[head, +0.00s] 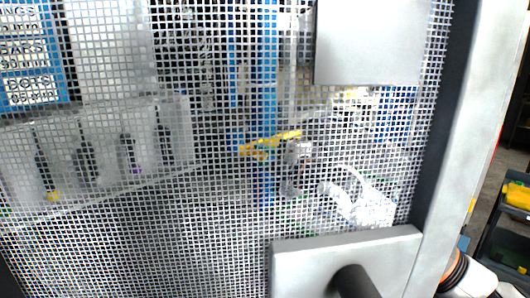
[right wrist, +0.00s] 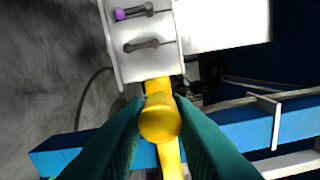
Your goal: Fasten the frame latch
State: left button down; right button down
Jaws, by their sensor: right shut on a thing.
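The yellow latch handle (right wrist: 160,124) shows large in the right wrist view, with a rounded knob between the teal fingers of my right gripper (right wrist: 159,106). The gripper is shut on it. The handle lies across a blue frame bar (right wrist: 240,126). In the head view the yellow handle (head: 268,143) and my right gripper (head: 298,165) show only through a wire mesh, in front of blue uprights (head: 264,75). The mesh blurs the latch's exact position, and the fingers cover part of the knob. My left gripper is not in view.
A wire mesh panel (head: 215,215) with a grey frame post (head: 462,150) fills most of the head view. Grey plates sit at its top (head: 370,45) and bottom (head: 395,250). A pale rack (head: 110,120) holds several dark dies. Shelves with yellow bins (head: 515,195) stand far right.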

jog(key=shift+f, duration=0.4)
jog(key=c, duration=1.2)
grip_release()
jog(key=shift+s, duration=0.1)
jog(key=shift+r, duration=0.15)
jog(key=b+v, duration=0.4)
jog(key=v, duration=0.8)
